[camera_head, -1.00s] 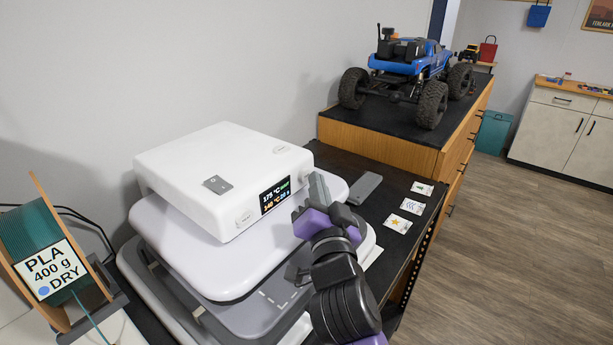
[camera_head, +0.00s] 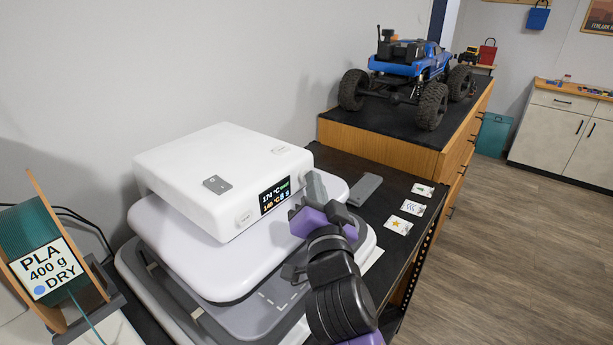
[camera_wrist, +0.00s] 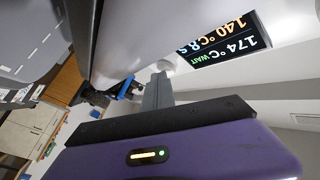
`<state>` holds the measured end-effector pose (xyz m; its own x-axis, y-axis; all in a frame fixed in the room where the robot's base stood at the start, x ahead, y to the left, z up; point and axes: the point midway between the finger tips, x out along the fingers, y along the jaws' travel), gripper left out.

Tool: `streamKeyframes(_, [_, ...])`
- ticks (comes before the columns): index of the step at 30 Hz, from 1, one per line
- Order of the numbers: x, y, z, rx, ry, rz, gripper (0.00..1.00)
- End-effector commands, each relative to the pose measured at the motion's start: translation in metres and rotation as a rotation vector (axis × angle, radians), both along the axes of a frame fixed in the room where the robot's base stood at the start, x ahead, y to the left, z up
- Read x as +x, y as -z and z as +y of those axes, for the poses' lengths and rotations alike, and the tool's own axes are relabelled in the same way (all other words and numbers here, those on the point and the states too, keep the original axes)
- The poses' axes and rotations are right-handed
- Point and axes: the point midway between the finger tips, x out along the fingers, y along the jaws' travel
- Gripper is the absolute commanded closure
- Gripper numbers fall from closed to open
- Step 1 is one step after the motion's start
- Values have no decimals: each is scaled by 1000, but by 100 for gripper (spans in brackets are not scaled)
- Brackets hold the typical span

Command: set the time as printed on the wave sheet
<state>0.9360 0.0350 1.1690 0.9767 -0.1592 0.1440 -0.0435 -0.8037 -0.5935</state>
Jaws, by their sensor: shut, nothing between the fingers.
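The white heat press (camera_head: 215,175) has a dark display (camera_head: 275,195) on its front. In the wrist view the display (camera_wrist: 225,40) appears upside down, reading 174 °C WAIT and 140 °C with what looks like 8 s. A pale button (camera_head: 244,218) sits left of the display. The wave sheet (camera_head: 412,207) is the middle of three small cards on the black bench; its print is too small to read. My gripper (camera_head: 316,186) is shut and empty, just right of the display. In the wrist view its fingertips (camera_wrist: 158,80) are by a pale round button (camera_wrist: 165,65); contact cannot be told.
A star card (camera_head: 398,225) and another card (camera_head: 422,189) flank the wave sheet. A grey flat piece (camera_head: 365,189) lies behind my gripper. A PLA spool (camera_head: 35,240) stands at left. A blue crawler (camera_head: 405,75) stands on the wooden cabinet behind.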

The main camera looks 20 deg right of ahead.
Motion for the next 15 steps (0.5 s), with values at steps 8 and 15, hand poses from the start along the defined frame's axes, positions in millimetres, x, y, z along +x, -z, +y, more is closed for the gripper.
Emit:
streamKeyframes(8, [-9, 0, -6, 2, -1, 0, 100])
streamKeyframes(15, [-14, 0, -10, 0, 0, 0, 100])
